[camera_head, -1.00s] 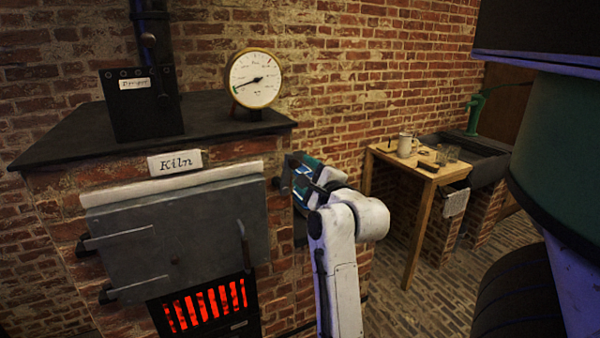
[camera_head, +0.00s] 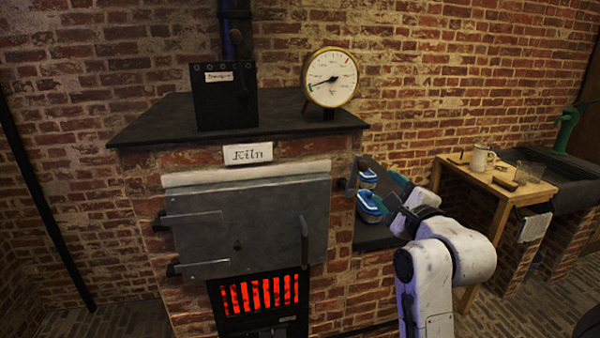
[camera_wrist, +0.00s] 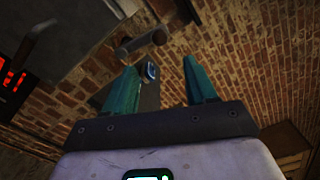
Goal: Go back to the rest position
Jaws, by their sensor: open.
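My gripper (camera_head: 402,190) is at the right side of the kiln (camera_head: 255,225), at the end of my white arm. In the wrist view my gripper (camera_wrist: 165,85) shows two teal fingers spread apart with nothing between them. Beyond them, a small blue and white object (camera_wrist: 151,71) shows near a dark shelf. In the head view two blue and white objects, one upper (camera_head: 367,178) and one lower (camera_head: 370,207), sit by the kiln's right side, just left of my gripper. My arm and gripper partly hide that area.
The kiln's grey door (camera_head: 250,222) is shut above a glowing red grate (camera_head: 260,294). A round gauge (camera_head: 331,77) and a black box (camera_head: 222,97) stand on the kiln top.

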